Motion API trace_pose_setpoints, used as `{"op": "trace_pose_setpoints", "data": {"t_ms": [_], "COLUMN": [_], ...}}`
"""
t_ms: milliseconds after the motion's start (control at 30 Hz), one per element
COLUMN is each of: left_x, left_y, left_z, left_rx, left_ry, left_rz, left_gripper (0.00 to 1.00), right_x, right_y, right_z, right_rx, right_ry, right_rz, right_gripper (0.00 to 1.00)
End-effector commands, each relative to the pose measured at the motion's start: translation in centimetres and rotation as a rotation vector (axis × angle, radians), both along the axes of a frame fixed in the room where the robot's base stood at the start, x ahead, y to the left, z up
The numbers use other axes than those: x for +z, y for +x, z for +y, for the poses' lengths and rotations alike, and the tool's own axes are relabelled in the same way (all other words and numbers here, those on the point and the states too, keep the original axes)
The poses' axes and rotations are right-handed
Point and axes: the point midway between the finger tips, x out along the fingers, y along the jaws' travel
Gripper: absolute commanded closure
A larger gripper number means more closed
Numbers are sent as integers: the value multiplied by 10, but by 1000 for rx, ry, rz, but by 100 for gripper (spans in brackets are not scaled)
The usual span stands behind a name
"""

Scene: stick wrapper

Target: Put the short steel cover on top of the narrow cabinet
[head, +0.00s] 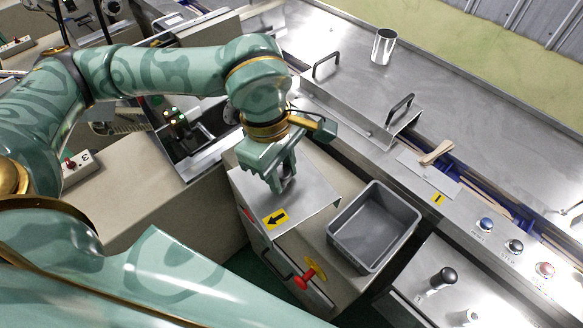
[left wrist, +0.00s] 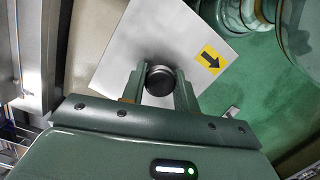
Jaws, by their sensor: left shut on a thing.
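The short steel cover (head: 312,190) is a bent grey sheet with a yellow black-arrow label. In the head view it is near the middle, at the left part of a narrow beige cabinet (head: 328,258). My left gripper (head: 284,185) points down and is shut on the cover's dark round knob. The knob (left wrist: 160,80) shows between both fingers in the left wrist view, with the cover's plate (left wrist: 190,30) beyond it. I cannot tell whether the cover rests on the cabinet or hangs just above it. My right gripper is not in view.
A grey open bin (head: 345,243) stands right of the cover. A red and yellow valve handle (head: 310,271) sticks out from the front. Behind lie a steel bench with a handled long cover (head: 355,95), a metal cup (head: 383,46) and a wooden-handled tool (head: 437,152).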

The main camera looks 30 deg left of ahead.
Motion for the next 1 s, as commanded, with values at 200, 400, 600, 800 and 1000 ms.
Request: {"op": "trace_pose_setpoints", "data": {"t_ms": [200,400,600,800,1000], "left_x": [-1,-19,-46,-82,-93], "left_y": [2,41,92,120,131], "left_z": [-1,7,18,24,27], "left_rx": [157,176,173,170,168], "left_ry": [-1,0,-1,-1,-1], "left_rz": [-3,-1,1,0,-3], "left_gripper": [100,100,100,100,100], "right_x": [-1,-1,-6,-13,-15], "right_y": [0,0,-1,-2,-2], "right_z": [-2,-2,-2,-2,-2], "right_rx": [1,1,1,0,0], "right_ry": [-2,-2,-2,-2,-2], "right_rz": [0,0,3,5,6], "right_gripper": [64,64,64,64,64]}}
